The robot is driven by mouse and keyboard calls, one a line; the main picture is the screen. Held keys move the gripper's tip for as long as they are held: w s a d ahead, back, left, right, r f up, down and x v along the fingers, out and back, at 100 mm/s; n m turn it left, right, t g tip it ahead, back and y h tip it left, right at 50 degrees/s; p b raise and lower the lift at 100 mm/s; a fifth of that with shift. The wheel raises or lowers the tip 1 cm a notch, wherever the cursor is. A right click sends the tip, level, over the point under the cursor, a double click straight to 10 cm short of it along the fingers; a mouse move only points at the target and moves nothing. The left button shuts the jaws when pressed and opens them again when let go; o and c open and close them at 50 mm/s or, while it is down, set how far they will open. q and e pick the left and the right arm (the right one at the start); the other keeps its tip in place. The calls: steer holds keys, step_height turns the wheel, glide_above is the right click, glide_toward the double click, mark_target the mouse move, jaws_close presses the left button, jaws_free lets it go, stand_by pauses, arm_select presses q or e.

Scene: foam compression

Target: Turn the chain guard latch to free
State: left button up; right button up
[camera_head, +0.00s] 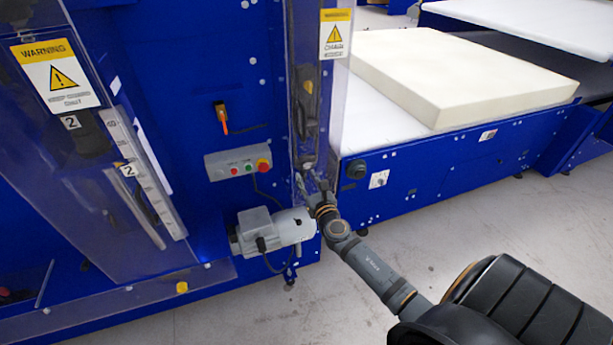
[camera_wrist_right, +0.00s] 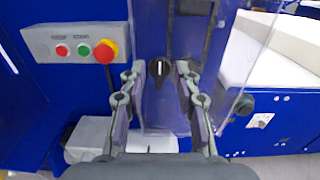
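The chain guard latch (camera_wrist_right: 159,71) is a dark knob with a white line standing upright on it, at the lower part of the clear guard. The clear chain guard (camera_head: 335,100) has a yellow and white warning label (camera_head: 335,34) at its top. My right gripper (camera_wrist_right: 161,68) is open, with one finger on each side of the latch; whether they touch it I cannot tell. In the head view the same right gripper (camera_head: 312,180) is at the guard's lower end and partly hides the latch area. My left gripper is not in view.
A grey control box (camera_head: 238,163) with green and red buttons and a red-yellow emergency stop is left of the gripper. A grey motor (camera_head: 275,230) sits just below. A foam block (camera_head: 460,75) lies on the white bed at right. Open floor is lower right.

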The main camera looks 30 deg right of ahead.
steer(key=shift+w, duration=0.4)
jaws_close()
